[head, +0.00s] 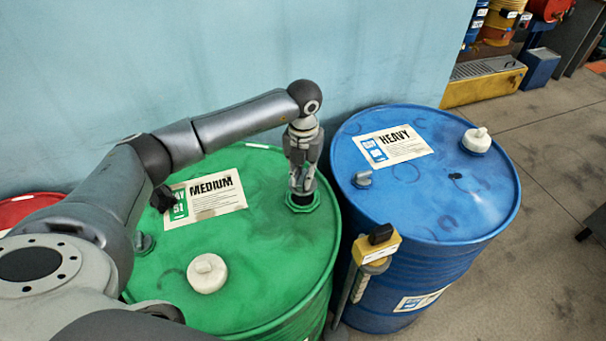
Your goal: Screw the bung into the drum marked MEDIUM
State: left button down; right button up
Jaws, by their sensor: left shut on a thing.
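The green drum marked MEDIUM (266,246) stands upright in the middle, with a white label on its lid. My left gripper (301,188) points down at the far right part of that lid. It is shut on the bung, which its fingers mostly hide, at a green ring (303,207) on the lid. I cannot tell how deep the bung sits. A round white cap (207,273) lies on the near part of the lid, apart from the gripper. A small grey plug (143,243) is at the lid's left. My right gripper is not in view.
The blue drum marked HEAVY (450,200) stands close on the right, with a white cap (477,140) on its lid. A yellow block (376,247) with a black top is between the drums at the front. A blue wall (180,60) is close behind.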

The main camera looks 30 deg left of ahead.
pick_arm(q)
jog(key=shift+f, duration=0.1)
jog(key=shift+f+b, duration=1.65)
jog(key=shift+f, duration=0.35)
